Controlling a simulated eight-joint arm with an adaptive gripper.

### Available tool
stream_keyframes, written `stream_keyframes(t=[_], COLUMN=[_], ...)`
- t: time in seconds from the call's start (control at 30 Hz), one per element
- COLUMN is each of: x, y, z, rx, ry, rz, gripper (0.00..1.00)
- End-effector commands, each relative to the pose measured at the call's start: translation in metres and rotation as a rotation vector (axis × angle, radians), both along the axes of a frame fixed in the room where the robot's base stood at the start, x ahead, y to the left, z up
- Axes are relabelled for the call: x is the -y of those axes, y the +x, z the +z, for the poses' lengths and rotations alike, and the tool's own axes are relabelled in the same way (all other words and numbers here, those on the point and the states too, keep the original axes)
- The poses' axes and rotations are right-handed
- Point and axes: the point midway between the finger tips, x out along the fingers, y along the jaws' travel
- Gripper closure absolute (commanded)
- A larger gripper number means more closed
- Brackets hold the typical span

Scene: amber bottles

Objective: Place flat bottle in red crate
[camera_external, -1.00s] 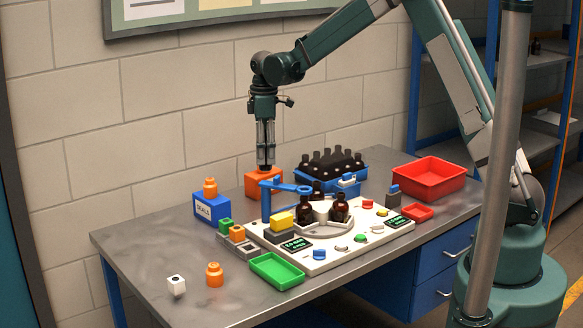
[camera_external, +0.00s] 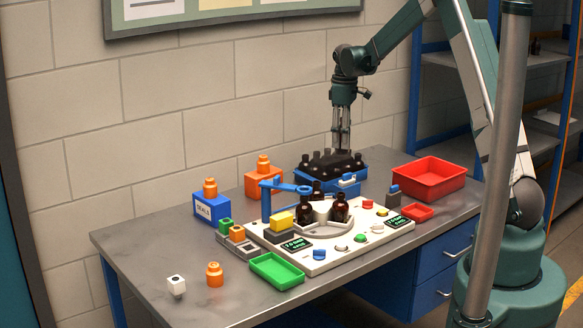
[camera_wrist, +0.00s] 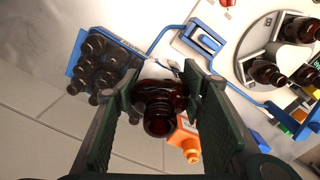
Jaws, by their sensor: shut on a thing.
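My gripper (camera_external: 341,146) is shut on a dark amber bottle (camera_wrist: 160,105), which sits between the two finger pads in the wrist view. I cannot tell from this angle whether its body is flat. In the external view the fingers point down over or just behind the blue crate of bottles, and the held bottle is hard to make out there. The red crate (camera_external: 430,168) stands at the back right of the table, to the right of my gripper, and looks empty.
The blue crate (camera_external: 325,185) holds several dark bottles and also shows in the wrist view (camera_wrist: 76,50). A white panel (camera_external: 330,262) carries amber bottles, knobs and a blue arm. A small red tray (camera_external: 417,212), green tray (camera_external: 277,271) and orange box (camera_external: 262,183) stand around it.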

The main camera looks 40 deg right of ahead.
Motion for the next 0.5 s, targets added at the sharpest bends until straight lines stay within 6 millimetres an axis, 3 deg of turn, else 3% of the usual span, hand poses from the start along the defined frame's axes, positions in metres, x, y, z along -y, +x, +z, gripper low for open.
stream_keyframes(t=[0.1, 0.5], x=[0.036, 0.146], y=[-0.014, -0.069], z=[0.0, 0.0], rx=[0.0, 0.0], ry=[0.0, 0.0], rz=[-0.06, -0.25], gripper=[0.73, 0.73])
